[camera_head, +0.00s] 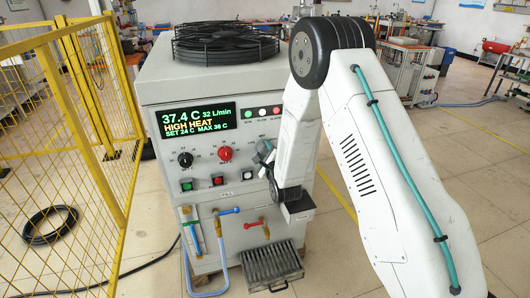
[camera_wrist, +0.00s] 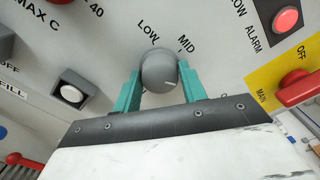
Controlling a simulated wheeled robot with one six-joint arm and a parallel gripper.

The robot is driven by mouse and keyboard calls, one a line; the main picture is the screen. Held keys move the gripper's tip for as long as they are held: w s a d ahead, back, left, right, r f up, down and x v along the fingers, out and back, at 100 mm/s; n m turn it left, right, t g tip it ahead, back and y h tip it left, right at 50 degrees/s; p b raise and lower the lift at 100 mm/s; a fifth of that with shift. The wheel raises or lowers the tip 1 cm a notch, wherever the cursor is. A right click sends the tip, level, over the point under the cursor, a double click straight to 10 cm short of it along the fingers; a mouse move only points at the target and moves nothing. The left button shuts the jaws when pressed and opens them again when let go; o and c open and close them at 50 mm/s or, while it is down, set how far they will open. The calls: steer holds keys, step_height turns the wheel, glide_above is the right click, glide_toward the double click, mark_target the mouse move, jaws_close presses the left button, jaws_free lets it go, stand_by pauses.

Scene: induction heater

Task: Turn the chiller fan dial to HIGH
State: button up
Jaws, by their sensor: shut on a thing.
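The chiller fan dial (camera_wrist: 158,68) is a round grey knob with a short pale line on its face, pointing toward the right in the wrist view. The printed words LOW and MID show above it; the word HIGH is not visible. My gripper (camera_wrist: 160,71) has its teal fingers on both sides of the knob, shut on it.
The chiller display (camera_head: 197,119) reads 37.4 C, 32 L/min and HIGH HEAT. A red switch handle (camera_wrist: 300,89) on a yellow plate is right of the dial. A white button (camera_wrist: 70,93) is at lower left. A yellow fence (camera_head: 100,150) stands left of the chiller.

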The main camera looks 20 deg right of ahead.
steer(key=o, duration=1)
steer(key=shift+c, duration=0.2)
steer(key=shift+s, duration=0.1)
steer(key=s, duration=0.7)
steer(key=shift+s, duration=0.35)
